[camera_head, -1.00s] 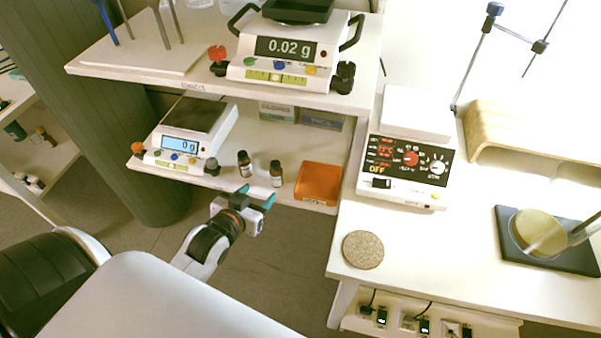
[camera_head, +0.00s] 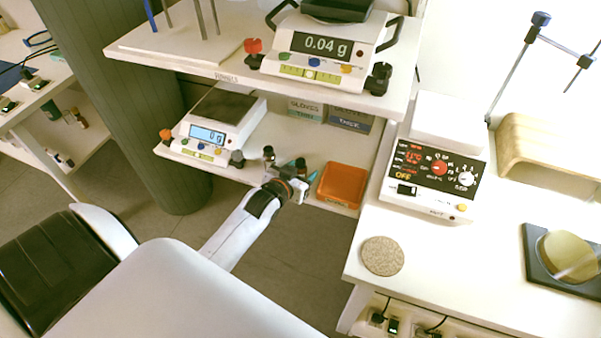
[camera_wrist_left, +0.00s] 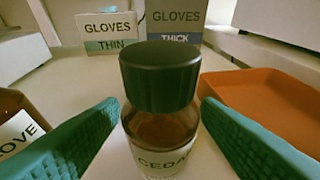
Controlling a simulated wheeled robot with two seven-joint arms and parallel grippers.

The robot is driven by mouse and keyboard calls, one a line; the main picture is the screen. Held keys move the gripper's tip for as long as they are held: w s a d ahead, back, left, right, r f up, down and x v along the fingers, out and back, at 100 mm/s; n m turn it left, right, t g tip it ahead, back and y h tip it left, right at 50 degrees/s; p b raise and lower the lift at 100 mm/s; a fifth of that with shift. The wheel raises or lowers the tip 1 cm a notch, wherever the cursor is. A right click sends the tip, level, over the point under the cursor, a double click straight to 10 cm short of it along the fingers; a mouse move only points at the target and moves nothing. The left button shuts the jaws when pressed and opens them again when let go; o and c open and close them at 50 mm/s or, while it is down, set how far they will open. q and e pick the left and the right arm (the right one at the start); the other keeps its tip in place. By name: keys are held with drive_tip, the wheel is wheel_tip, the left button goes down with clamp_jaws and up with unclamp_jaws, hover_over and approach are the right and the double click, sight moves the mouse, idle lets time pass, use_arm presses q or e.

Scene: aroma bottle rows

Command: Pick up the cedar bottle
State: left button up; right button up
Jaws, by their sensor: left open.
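The cedar bottle (camera_wrist_left: 160,128) is a brown bottle with a black cap and a white label reading "CEDA", the rest cut off. It stands upright on the lower shelf; in the head view its cap (camera_head: 300,163) shows just beyond my gripper. My left gripper (camera_head: 297,176) is open, its teal fingers on either side of the bottle in the left wrist view, with gaps visible and no clear contact. A second brown bottle (camera_wrist_left: 22,125), label partly reading "LOVE", stands left of the left finger; its cap shows in the head view (camera_head: 268,152). My right gripper is out of view.
An orange tray (camera_wrist_left: 265,95) lies close on the right. Two glove boxes, thin (camera_wrist_left: 110,35) and thick (camera_wrist_left: 176,25), stand behind. A scale (camera_head: 213,125) sits left on this shelf. The upper shelf (camera_head: 255,80) with another scale (camera_head: 325,48) overhangs the back.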

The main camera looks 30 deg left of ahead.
use_arm(q)
drive_tip(key=shift+c, duration=0.4)
drive_tip(key=c, duration=1)
drive_tip(key=shift+r, duration=0.1)
